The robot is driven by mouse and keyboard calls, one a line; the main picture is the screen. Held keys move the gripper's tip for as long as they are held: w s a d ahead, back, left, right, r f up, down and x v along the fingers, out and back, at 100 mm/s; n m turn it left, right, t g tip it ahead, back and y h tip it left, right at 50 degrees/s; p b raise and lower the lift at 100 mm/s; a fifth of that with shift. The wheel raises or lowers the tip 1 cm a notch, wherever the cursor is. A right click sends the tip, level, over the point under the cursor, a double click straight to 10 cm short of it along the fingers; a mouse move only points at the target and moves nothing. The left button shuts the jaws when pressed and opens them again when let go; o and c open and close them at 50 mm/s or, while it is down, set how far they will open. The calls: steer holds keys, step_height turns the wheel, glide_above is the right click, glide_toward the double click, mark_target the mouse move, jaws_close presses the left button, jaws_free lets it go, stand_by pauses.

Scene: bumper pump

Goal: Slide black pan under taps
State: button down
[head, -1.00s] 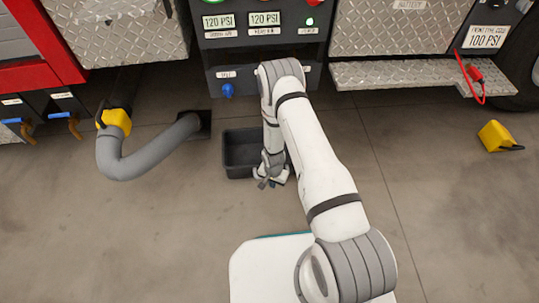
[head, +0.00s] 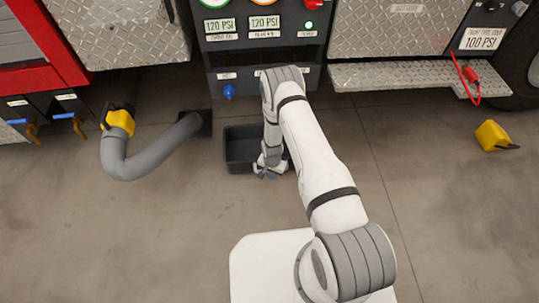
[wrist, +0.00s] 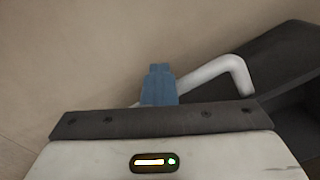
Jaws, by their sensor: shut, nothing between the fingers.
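The black pan (head: 239,155) is an open rectangular tray on the floor below the pump panel. A blue tap (head: 229,91) is on the panel's lower edge, above and behind the pan's left part. My arm covers the area right of it, so another tap cannot be seen. My gripper (head: 268,174) is low at the pan's near right edge; contact is unclear. In the wrist view, its blue fingertips (wrist: 158,85) are together and empty, and the dark pan (wrist: 285,70) is on the right.
A grey hose (head: 140,160) with a yellow end curves over the floor left of the pan. A diamond-plate step (head: 400,76) juts out at right. A yellow block (head: 492,136) lies far right. The floor in front of the pan is otherwise clear.

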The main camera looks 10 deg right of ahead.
steer(key=shift+w+f+b, duration=0.15)
steer(key=shift+w+b, duration=3.9)
steer(key=shift+w, duration=1.1)
steer(key=shift+w+b, duration=0.55)
steer(key=shift+w, duration=0.7)
steer(key=shift+s, duration=0.2)
step_height(320, 180, up, 10)
steer(key=s+p, duration=0.2)
steer(key=p, duration=0.5)
steer(key=shift+s, duration=0.3)
